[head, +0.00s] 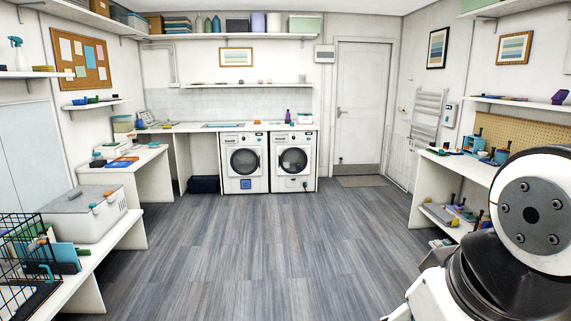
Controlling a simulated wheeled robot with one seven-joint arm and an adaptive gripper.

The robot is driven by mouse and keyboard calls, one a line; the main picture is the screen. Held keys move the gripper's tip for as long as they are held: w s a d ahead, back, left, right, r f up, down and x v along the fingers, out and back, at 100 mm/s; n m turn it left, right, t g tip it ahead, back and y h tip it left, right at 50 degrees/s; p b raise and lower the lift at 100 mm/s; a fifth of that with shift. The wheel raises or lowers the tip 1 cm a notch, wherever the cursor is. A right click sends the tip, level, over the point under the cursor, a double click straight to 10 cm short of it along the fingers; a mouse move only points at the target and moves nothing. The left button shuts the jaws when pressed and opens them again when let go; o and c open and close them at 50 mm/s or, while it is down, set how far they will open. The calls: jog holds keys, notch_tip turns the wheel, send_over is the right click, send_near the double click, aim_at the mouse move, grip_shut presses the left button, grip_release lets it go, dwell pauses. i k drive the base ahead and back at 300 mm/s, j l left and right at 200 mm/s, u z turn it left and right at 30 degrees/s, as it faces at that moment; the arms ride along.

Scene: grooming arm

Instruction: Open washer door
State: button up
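Two white front-loading machines stand side by side under the counter at the far wall. The left machine (231,185) has a round dark door (245,162) and a blue label low on its front. The right machine (280,183) has a similar round door (293,160). Both doors look shut, flat against the fronts. I cannot tell from here which one is the washer or whether either is a dryer. My gripper is not seen; only links of my arm show at the lower right, far across the room from the machines.
Bare wood floor (250,240) lies open in front of the machines. A bench with a wire cage (20,262) and a grey box (88,222) lines the left. A workbench (462,167) lines the right. A dark bin (204,184) sits left of the machines.

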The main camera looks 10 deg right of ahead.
aim_at(306, 150)
jog(key=z, duration=0.2)
jog(key=u, duration=0.25)
jog(key=i, duration=7)
jog(key=i+l+u, duration=0.1)
jog(key=i+u, duration=0.15)
jog(key=i, duration=1.5)
